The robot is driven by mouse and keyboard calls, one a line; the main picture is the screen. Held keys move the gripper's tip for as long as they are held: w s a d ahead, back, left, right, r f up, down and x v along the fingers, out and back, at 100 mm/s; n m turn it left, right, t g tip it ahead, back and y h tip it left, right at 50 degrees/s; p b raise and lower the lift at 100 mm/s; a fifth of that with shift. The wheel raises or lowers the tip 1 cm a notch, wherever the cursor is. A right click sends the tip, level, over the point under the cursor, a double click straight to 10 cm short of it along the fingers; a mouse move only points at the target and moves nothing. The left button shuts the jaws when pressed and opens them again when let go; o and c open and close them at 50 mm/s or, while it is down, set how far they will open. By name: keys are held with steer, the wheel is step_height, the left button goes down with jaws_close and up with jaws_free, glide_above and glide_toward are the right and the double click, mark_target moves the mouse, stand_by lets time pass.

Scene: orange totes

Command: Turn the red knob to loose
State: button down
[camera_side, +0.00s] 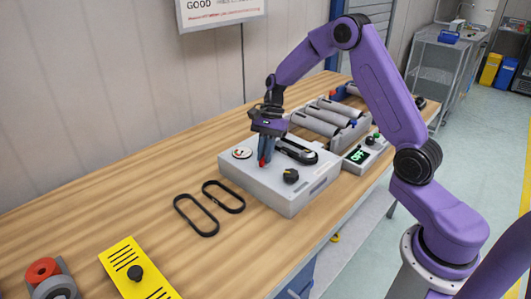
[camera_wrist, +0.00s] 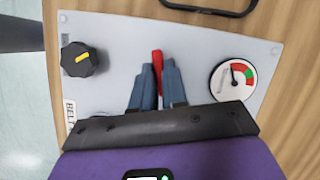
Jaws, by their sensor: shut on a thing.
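The red knob (camera_wrist: 157,60) is on the top of a grey box, between the blue-grey fingers of my gripper (camera_wrist: 157,76) in the wrist view. The fingers are shut on it and hide much of it. In the side view my gripper (camera_side: 265,152) points down at the box (camera_side: 300,197), with a bit of the red knob (camera_side: 262,162) showing at the fingertips. A round dial (camera_wrist: 232,79) with red and green parts is to the right in the wrist view; its dark needle points at about the top. A black knob (camera_wrist: 80,59) with a yellow mark is to the left.
Two black belts (camera_side: 210,207) lie on the wooden table. A yellow slotted plate (camera_side: 137,270) is in front. Grey rollers (camera_side: 318,121) and a green-lit display box (camera_side: 358,156) stand behind.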

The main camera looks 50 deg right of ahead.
steer(key=n+g, duration=0.1)
steer(key=n, duration=0.2)
steer(key=shift+w+a+n+h, duration=0.1)
steer(key=shift+n+h, duration=0.3)
steer(key=n+g+h, duration=0.1)
steer(key=n, duration=0.2)
steer(key=shift+n, duration=0.3)
steer(key=n, duration=0.1)
steer(key=n+h, duration=0.1)
steer(key=n, duration=0.1)
steer(key=shift+w+a+n+g, duration=0.1)
steer(key=shift+a+n+g, duration=0.05)
steer(key=shift+n+g, duration=0.2)
steer(key=shift+n+g+h, duration=0.25)
steer(key=shift+n+h, duration=0.55)
steer(key=shift+n, duration=0.75)
steer(key=c, duration=1.2)
jaws_free()
steer(key=shift+o, duration=0.2)
steer(key=v, duration=1.2)
